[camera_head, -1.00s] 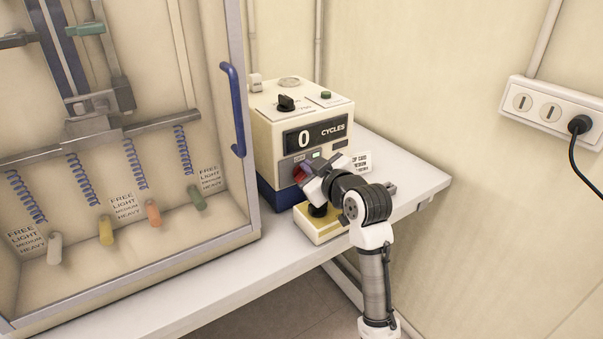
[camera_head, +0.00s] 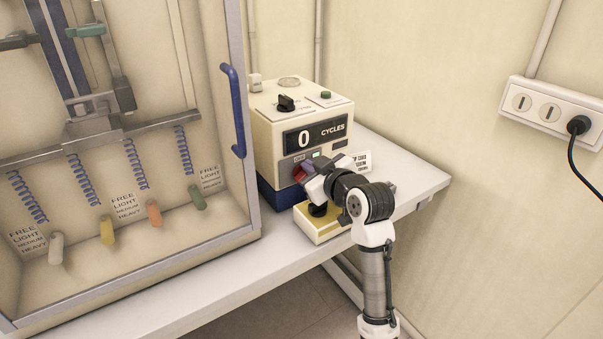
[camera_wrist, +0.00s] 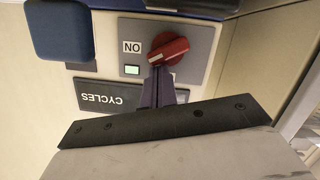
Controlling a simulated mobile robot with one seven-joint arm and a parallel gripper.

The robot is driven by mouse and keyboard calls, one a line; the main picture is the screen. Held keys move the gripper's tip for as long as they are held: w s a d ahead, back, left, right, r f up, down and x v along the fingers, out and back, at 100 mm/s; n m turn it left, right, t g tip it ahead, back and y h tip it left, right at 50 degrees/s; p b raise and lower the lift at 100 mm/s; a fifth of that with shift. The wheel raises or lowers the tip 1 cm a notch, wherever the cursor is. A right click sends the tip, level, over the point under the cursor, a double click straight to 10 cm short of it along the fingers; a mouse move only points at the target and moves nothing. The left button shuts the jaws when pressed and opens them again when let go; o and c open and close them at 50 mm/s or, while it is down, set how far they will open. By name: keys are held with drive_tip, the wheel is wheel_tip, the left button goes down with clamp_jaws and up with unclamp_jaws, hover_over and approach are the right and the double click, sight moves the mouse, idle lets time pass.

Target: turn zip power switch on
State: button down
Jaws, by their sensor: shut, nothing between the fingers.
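The zip power switch is a red rotary knob (camera_wrist: 168,48) on a grey plate in the wrist view, its bar tilted. An "ON" label (camera_wrist: 131,47) shows upside down beside it, above a lit green lamp (camera_wrist: 131,70). In the head view the red knob (camera_head: 299,172) is on the front of the cream control box (camera_head: 268,150), partly hidden by my gripper (camera_head: 310,179). My gripper (camera_wrist: 158,72) is shut and empty, its tips at the knob's lower edge in the wrist view. I cannot tell whether they touch it.
The box's display (camera_head: 316,137) reads 0 CYCLES. A black knob (camera_head: 286,103) is on its top. A clear-fronted cabinet (camera_head: 250,200) with a blue handle (camera_head: 235,110) stands close on the left. The white table (camera_head: 405,180) is free to the right.

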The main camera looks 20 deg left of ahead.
drive_tip(key=shift+w+d+f+m+g+y+p, duration=0.1)
drive_tip(key=shift+w+d+m+g+y+p, duration=0.15)
drive_tip(key=shift+m+g, duration=0.45)
idle(1.6)
drive_tip(key=shift+w, duration=0.15)
idle(5.1)
